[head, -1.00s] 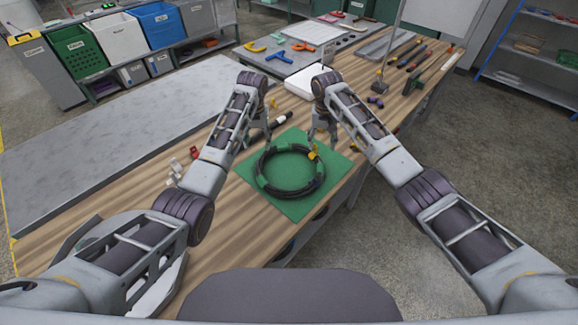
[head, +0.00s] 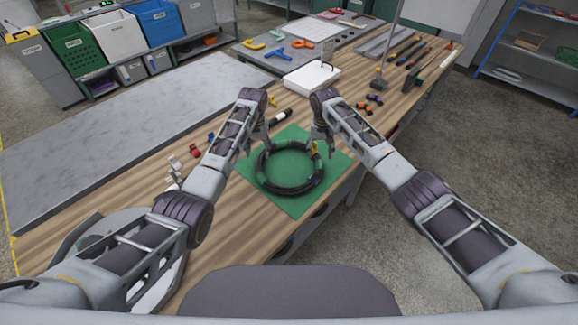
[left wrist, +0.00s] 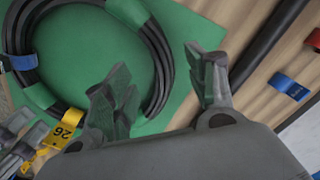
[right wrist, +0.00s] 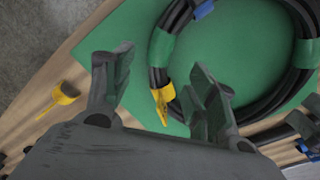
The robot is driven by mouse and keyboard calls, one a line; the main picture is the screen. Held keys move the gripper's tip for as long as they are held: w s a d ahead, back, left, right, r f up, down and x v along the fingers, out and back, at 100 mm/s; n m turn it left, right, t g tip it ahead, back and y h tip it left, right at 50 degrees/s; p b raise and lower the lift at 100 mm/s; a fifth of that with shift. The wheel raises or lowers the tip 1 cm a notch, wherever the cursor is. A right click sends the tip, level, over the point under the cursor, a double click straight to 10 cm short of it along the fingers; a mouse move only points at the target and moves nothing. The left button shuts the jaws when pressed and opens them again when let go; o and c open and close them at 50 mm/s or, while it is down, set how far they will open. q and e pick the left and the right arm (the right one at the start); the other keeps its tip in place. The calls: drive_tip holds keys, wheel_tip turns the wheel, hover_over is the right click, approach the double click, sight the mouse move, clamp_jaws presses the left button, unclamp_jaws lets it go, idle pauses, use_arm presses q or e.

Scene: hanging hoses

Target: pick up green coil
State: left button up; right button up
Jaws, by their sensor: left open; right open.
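The coil (head: 285,190) is a ring of black hose with green bands, lying flat on a green mat (head: 297,208). It also shows in the left wrist view (left wrist: 160,60) and the right wrist view (right wrist: 282,96). A yellow tag (right wrist: 163,103) hangs on it. My left gripper (head: 258,143) is open and empty at the coil's far left side; its fingers show apart in the left wrist view (left wrist: 158,72). My right gripper (head: 321,146) is open and empty at the far right side; its fingers show apart in the right wrist view (right wrist: 160,75). Neither clearly touches the coil.
A dark rod (left wrist: 268,42) lies on the wooden table beyond the mat. Small red and white pieces (head: 175,166) lie left of it. A white box (head: 312,75) and several tools (head: 400,52) stand farther back. A grey slab (head: 110,135) runs along the left.

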sight(259, 162)
use_arm(q)
drive_tip(key=shift+a+f, duration=0.1)
drive_tip(key=shift+f, duration=3.6)
use_arm(e)
drive_tip(key=shift+d+f, duration=0.1)
drive_tip(key=shift+f, duration=3.65)
use_arm(q)
drive_tip(key=shift+c, duration=0.2)
clamp_jaws()
use_arm(e)
clamp_jaws()
